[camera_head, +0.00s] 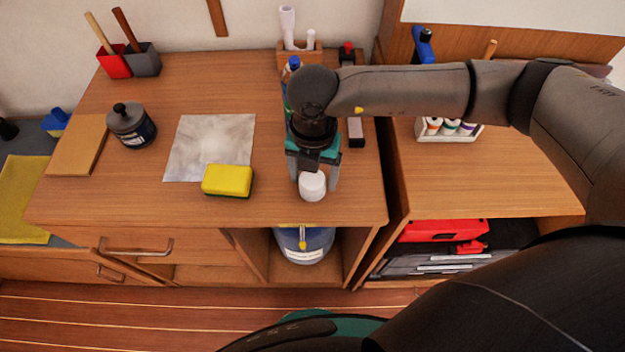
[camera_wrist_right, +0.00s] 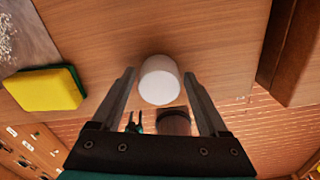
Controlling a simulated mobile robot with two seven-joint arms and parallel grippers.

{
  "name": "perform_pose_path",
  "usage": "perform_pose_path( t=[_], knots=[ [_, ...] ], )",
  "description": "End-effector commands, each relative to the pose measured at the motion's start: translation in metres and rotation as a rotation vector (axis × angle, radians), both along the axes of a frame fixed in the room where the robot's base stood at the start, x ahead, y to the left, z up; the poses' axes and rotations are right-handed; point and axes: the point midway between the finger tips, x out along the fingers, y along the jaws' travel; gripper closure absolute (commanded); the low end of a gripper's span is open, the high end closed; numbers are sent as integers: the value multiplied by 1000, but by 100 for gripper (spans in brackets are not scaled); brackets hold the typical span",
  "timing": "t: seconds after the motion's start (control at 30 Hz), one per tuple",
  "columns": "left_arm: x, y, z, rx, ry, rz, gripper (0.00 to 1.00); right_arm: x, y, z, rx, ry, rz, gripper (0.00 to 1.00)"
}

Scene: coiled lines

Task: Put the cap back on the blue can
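A white cylindrical cap (camera_head: 312,186) stands on the wooden worktop near its front edge. My right gripper (camera_head: 316,180) is above it, pointing down, with its fingers open on either side. In the right wrist view the cap (camera_wrist_right: 160,80) lies between the spread fingertips (camera_wrist_right: 159,75), with a gap on both sides. A blue-topped container (camera_head: 293,64) shows partly behind my right arm; most of it is hidden, so I cannot tell if it is the blue can. A blue-grey container (camera_head: 304,246) with a pale label sits in the open cubby below. My left gripper is not in view.
A yellow sponge (camera_head: 228,180) lies left of the cap, on the edge of a grey sheet (camera_head: 215,135). A dark jar with a knobbed lid (camera_head: 132,125) stands further left. A white rack of small bottles (camera_head: 448,128) is on the right-hand cabinet, across a gap.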

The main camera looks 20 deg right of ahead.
Motion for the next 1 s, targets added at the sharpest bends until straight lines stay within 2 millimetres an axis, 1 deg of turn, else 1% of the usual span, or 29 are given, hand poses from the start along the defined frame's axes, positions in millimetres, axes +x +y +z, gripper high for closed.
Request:
perform_pose_path(
  t=[0.03, 0.07, 0.5, 0.8, 0.93, 1.0],
  knots=[
    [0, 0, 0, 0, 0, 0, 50, 0, 0, 0, 0, 0, 0, 29],
    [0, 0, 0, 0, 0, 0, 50, 0, 0, 0, 0, 0, 0, 33],
    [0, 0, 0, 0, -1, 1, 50, 0, 0, 0, 0, 0, 0, 82],
    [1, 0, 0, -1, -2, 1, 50, 0, 0, 2, 1, -1, 0, 83],
    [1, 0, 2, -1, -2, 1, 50, 1, 0, 11, 0, -1, 0, 83],
    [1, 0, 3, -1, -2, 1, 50, 1, 0, 20, 1, -3, -1, 83]
  ],
)
